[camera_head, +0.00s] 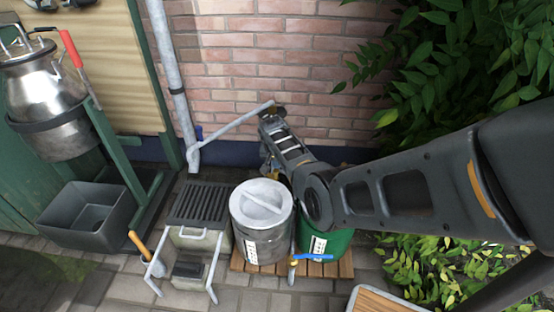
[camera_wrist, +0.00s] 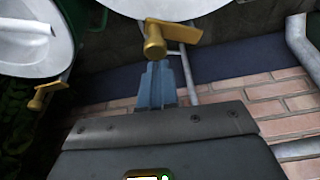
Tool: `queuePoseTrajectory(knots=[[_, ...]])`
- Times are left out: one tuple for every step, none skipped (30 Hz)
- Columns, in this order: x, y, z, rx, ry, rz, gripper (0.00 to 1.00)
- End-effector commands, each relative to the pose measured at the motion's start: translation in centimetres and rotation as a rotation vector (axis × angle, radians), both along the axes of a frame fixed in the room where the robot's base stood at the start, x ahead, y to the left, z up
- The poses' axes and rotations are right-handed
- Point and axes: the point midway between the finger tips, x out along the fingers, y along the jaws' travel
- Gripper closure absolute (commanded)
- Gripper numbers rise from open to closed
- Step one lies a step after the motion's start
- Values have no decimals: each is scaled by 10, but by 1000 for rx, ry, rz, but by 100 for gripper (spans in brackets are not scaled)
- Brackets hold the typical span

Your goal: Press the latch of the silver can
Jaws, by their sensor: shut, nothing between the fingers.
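The silver can (camera_head: 262,222) stands upright with its pale round lid on, left of my arm in the head view. In the wrist view its pale rim (camera_wrist: 165,8) shows at the top, with a brass-coloured latch (camera_wrist: 155,42) on its edge. My gripper (camera_wrist: 157,66) is shut and empty. Its blue-grey fingertips are just below the latch in the picture; I cannot tell whether they touch it. In the head view, the fingertips are not clearly visible behind the cans.
A green can (camera_head: 338,243) stands right beside the silver one, partly hidden by my arm. Its brass latch (camera_wrist: 45,94) shows at left in the wrist view. A brick wall (camera_head: 260,60) is close behind. A grated stand (camera_head: 200,205) is on the left.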

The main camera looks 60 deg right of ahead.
Motion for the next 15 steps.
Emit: queuePoseTrajectory(knots=[[0,3,-1,1,1,-43,100],[0,5,-1,1,0,-70,100],[0,7,-2,1,0,-109,100],[0,8,-2,1,2,-138,100],[0,9,-2,2,1,-166,100],[0,11,-2,0,1,-203,100],[0,12,-2,1,0,-232,100],[0,13,-3,1,1,-261,100],[0,15,-3,1,0,-300,100],[1,17,-3,2,1,-328,100],[1,18,-3,1,1,-357,100],[1,19,-4,1,0,-395,100],[1,20,-4,2,1,-425,100],[2,22,-4,1,0,-452,100],[3,23,-4,1,0,-489,100]])
